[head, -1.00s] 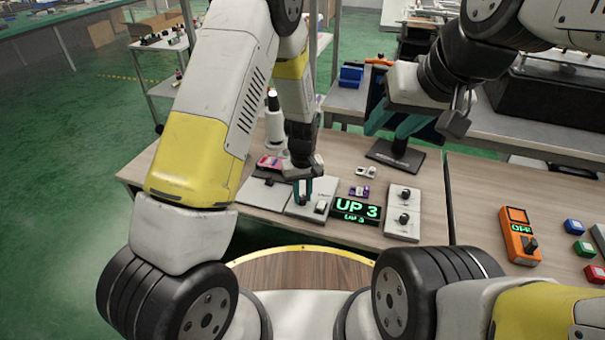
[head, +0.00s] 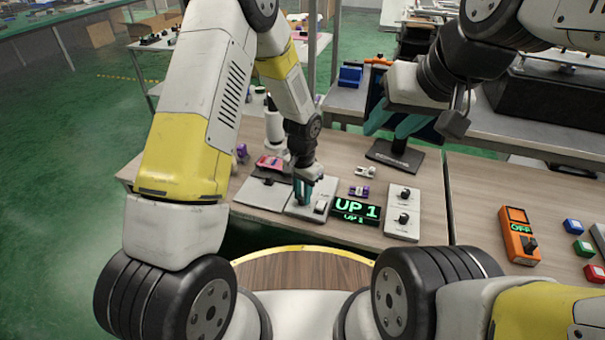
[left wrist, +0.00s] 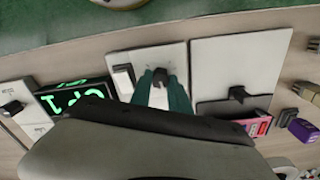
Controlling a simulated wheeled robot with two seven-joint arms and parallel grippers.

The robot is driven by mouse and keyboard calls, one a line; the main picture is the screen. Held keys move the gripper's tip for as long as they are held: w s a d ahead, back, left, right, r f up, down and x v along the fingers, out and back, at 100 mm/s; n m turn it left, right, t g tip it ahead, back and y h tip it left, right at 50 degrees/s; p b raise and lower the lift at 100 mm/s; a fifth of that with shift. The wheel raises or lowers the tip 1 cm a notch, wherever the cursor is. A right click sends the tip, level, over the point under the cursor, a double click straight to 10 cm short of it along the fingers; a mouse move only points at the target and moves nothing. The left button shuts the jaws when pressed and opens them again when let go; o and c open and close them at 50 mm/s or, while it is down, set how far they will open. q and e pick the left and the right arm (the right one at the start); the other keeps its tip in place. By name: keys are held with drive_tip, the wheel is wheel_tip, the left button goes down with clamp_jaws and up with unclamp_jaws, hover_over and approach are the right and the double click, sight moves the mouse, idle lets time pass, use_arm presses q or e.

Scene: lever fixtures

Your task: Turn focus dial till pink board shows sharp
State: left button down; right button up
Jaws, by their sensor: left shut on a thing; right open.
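The focus dial, a small dark knob (left wrist: 160,77), is on a light grey plate (left wrist: 132,64). My left gripper (head: 302,198) is shut on it, with teal fingers on both sides, also seen in the left wrist view (left wrist: 162,92). In the head view the fingers hide the knob. The display (head: 356,208) beside the plate reads "UP 1" in green. The pink board (head: 270,162) lies at the back of the neighbouring plate; part of it shows in the left wrist view (left wrist: 257,126). My right gripper (head: 400,125) is open and empty, above the table.
A white switch (head: 320,206) sits close beside the gripped dial. A plate with two black knobs (head: 403,211) stands right of the display. A dark stand (head: 396,157) is behind. An orange box reading "OFF" (head: 519,236) and coloured buttons are on the right table.

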use_arm(q)
drive_tip(key=shift+m, duration=2.2)
drive_tip(key=c, duration=1.2)
unclamp_jaws()
drive_tip(key=shift+c, duration=0.2)
drive_tip(key=shift+r, duration=0.1)
wheel_tip(320, 180, up, 8)
drive_tip(key=shift+f, duration=0.2)
